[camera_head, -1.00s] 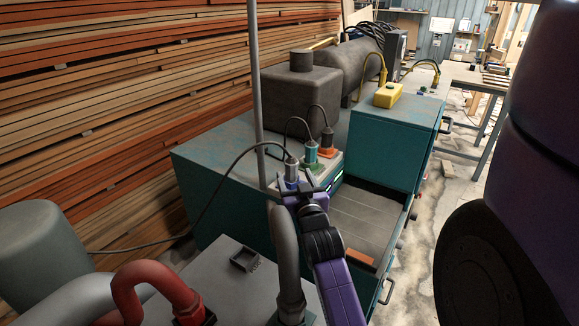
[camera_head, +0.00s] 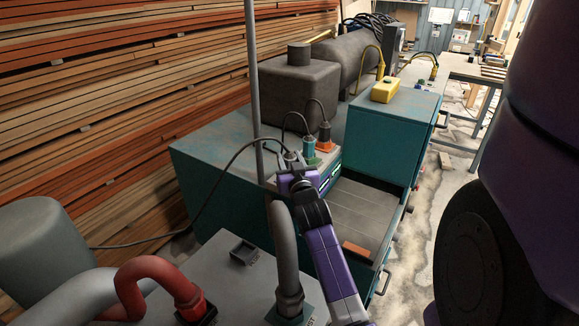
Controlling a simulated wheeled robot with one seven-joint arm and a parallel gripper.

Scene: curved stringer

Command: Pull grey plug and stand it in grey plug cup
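The grey plug (camera_head: 291,158) stands upright at the left end of a row of plugs on a low socket unit, with a dark cable running from it to the left. My gripper (camera_head: 290,172) is right at this plug and covers its lower part. The fingertips are too small and hidden to show whether they close on it. A small dark square cup (camera_head: 244,253), which looks like the grey plug cup, sits on the grey box top in the foreground. It looks empty, and I cannot read its label.
A green plug (camera_head: 308,146) and an orange-based plug (camera_head: 325,137) stand just right of the grey plug. A thin upright pole (camera_head: 253,80) rises to its left. A thick grey pipe (camera_head: 285,255) and a red pipe (camera_head: 150,270) flank the cup.

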